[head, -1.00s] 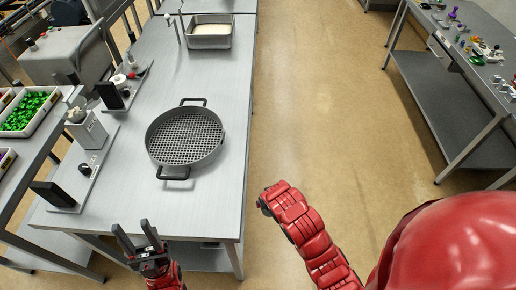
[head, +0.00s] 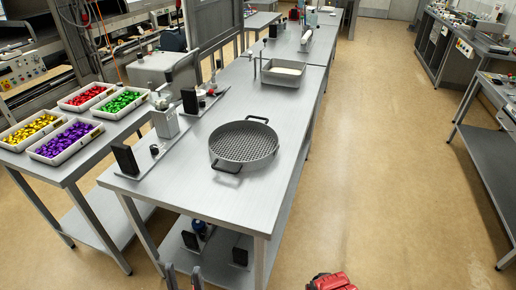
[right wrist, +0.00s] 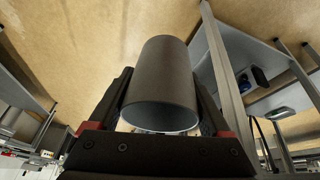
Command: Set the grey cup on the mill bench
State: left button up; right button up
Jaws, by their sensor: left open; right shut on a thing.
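The grey cup (right wrist: 160,80) is a plain dark grey cylinder in the right wrist view, with its open rim toward the camera. My right gripper (right wrist: 161,95) is shut on it, one finger on each side, with floor behind. In the head view neither the cup nor the right fingers show. My left gripper (head: 184,278) is at the bottom edge, open and empty, in front of the long steel bench (head: 190,202). No label shows which bench is the mill bench. The long bench bears a round sieve-like pan and several small devices.
The dark pan (head: 243,145) with two handles sits mid-bench. A grey tray (head: 282,76) stands behind it. White bins of coloured pieces, such as the purple bin (head: 66,142), stand on a side table at left. The floor (head: 380,170) at right is open.

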aim_at(289, 105)
jog(key=i+z, duration=0.1)
jog(key=z, duration=0.4)
jog(key=i+l+z, duration=0.1)
jog(key=z, duration=0.4)
jog(key=i+z, duration=0.1)
jog(key=z, duration=0.4)
jog(key=i+j, duration=0.15)
jog(key=i, duration=0.4)
jog(key=i+j, duration=0.15)
jog(key=i, duration=0.4)
jog(key=i+j, duration=0.15)
jog(key=i, duration=0.4)
jog(key=i+j, duration=0.15)
jog(key=i, duration=0.35)
jog(key=i+u, duration=0.15)
jog(key=i, duration=0.35)
jog(key=i+l+u, duration=0.15)
jog(key=i, duration=0.3)
jog(key=i+l+u, duration=0.15)
jog(key=i, duration=0.35)
jog(key=i+l+u, duration=0.15)
jog(key=i, duration=0.3)
jog(key=l+u, duration=0.1)
jog(key=u, duration=2.3)
